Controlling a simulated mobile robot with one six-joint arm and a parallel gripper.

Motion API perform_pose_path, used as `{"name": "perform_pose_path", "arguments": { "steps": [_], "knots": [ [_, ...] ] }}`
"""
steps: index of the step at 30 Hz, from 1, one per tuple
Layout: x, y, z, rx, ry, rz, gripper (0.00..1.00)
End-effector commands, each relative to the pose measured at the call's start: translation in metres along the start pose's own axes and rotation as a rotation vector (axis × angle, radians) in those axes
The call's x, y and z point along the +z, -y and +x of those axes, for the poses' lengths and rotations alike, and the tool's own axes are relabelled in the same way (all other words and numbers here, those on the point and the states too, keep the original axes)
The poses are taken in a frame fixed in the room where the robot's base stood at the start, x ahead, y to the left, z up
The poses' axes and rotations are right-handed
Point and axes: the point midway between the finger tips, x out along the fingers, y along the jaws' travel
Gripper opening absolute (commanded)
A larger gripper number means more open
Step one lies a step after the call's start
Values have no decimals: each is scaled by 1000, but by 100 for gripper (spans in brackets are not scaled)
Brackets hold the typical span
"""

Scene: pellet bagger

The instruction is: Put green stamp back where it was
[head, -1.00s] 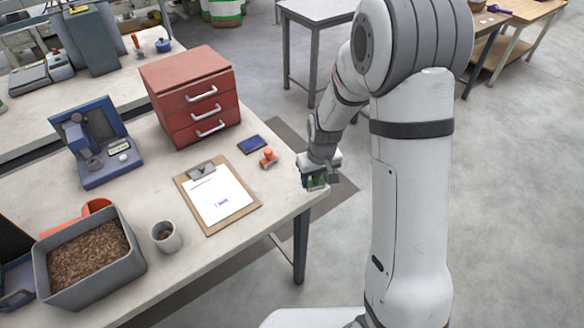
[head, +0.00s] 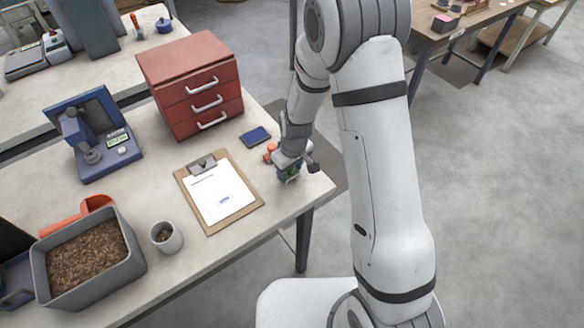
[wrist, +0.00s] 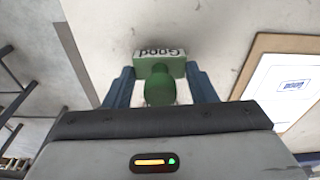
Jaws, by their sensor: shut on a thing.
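The green stamp (wrist: 158,88) is between the two blue fingers of my gripper (wrist: 160,86) in the wrist view. Its pale end carries the word "Good", and bare table shows beyond it. In the head view my gripper (head: 289,176) is over the table's right part, right of the clipboard, with a bit of the green stamp (head: 291,177) showing under it. My gripper is shut on the stamp. I cannot tell whether the stamp touches the table. A red-orange stamp (head: 269,152) stands just behind my gripper, partly hidden by it.
The clipboard (head: 248,205) holds a white sheet with a stamped mark. A blue ink pad (head: 255,136) lies behind it, near the red drawer unit (head: 192,85). A grey cup (head: 166,238) and a pellet bin (head: 130,265) stand at left. The table's right corner (head: 318,187) is bare.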

Motion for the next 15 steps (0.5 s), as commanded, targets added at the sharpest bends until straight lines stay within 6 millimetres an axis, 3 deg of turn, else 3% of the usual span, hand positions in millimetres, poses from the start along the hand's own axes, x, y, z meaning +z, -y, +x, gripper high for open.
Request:
{"name": "perform_pose_path", "arguments": {
  "steps": [14, 15],
  "knots": [
    [2, -1, 12, 1, -1, 1, 36],
    [2, -1, 12, 1, -1, 1, 52]
  ]
}}
